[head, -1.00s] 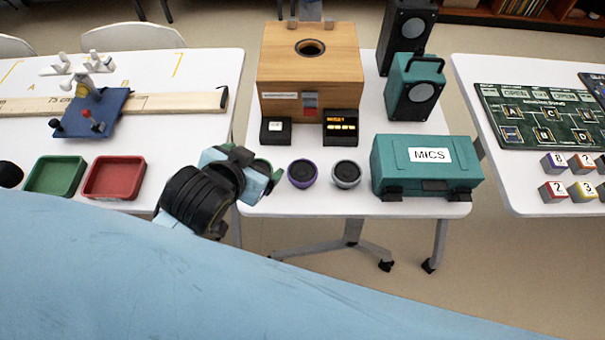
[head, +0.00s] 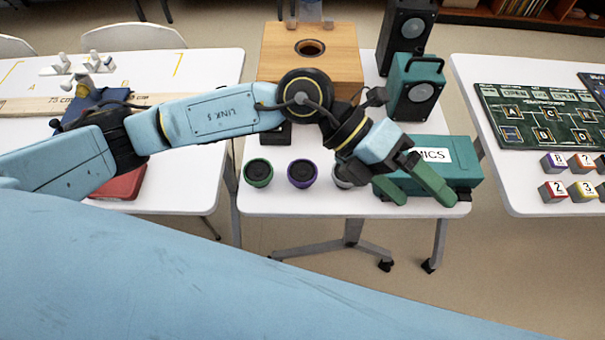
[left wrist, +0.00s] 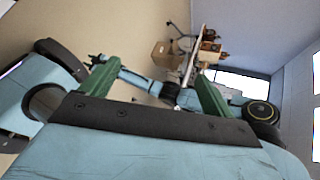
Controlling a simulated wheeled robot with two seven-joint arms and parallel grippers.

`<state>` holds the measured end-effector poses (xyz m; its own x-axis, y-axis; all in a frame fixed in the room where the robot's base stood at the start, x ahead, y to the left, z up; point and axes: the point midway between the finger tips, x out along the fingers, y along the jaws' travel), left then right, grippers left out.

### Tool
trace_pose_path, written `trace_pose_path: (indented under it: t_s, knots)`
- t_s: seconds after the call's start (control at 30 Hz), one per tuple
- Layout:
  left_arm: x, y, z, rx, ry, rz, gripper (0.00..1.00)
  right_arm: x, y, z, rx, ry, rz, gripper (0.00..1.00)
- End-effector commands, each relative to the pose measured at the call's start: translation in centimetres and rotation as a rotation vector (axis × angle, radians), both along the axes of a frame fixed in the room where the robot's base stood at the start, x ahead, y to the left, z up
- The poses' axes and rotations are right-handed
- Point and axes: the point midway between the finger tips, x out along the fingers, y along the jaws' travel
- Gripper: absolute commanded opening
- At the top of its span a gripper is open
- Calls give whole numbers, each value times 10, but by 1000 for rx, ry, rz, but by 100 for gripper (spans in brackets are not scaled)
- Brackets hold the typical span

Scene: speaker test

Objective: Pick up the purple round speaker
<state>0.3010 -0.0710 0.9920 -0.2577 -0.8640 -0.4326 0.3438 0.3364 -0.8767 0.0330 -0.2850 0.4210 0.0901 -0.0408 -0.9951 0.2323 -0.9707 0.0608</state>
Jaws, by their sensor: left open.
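The purple round speaker (head: 302,174) stands upright on the middle table in the head view, between a green round speaker (head: 258,172) and a pale round speaker (head: 343,175). My left gripper (head: 422,194) is open and empty, to the right of the purple speaker. Its green fingers point down and right, overlapping the front of the teal MICS case in the picture; whether they touch it I cannot tell. The left wrist view shows its spread fingers (left wrist: 155,82) with no speaker between them. A blue arm of mine shows behind them, its far end too small to read.
The MICS case (head: 462,176) sits at the table's right front. A wooden box (head: 285,70) and a teal speaker (head: 418,88) stand behind. A red tray (head: 118,186) is on the left table, partly hidden by my arm. Numbered cubes (head: 553,190) sit on the right table.

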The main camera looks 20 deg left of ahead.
Motion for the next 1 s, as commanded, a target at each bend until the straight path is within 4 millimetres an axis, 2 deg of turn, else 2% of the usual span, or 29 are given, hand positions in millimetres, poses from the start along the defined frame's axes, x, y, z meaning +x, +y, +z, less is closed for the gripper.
trace_pose_path:
  t_s: [0.03, 0.1, 0.2, 0.3, 0.4, 0.57, 0.8, 1.0]
  knots:
    - [12, 20, -23, 164, -67, -29, 88, 0, -1, 0, -2, 0, 1, 36]
    - [31, 53, -51, 389, -142, -51, 88, 0, -2, 0, -2, 0, 1, 36]
    - [60, 104, -73, 672, -222, -45, 88, 1, -1, 0, -2, -1, 1, 36]
    - [83, 147, -80, 884, -272, -20, 88, 1, -1, 0, -1, -1, 1, 36]
    - [98, 174, -79, 1016, -299, 5, 88, 1, 1, 0, 1, -2, 0, 36]
    - [104, 189, -90, 1087, -309, 20, 88, 1, 6, -2, 7, -2, -2, 36]
    - [104, 189, -137, 1085, -308, 18, 88, 0, 7, -7, 8, 2, -2, 36]
    - [104, 188, -158, 1082, -311, 18, 88, -1, 2, -9, 1, 3, 0, 36]
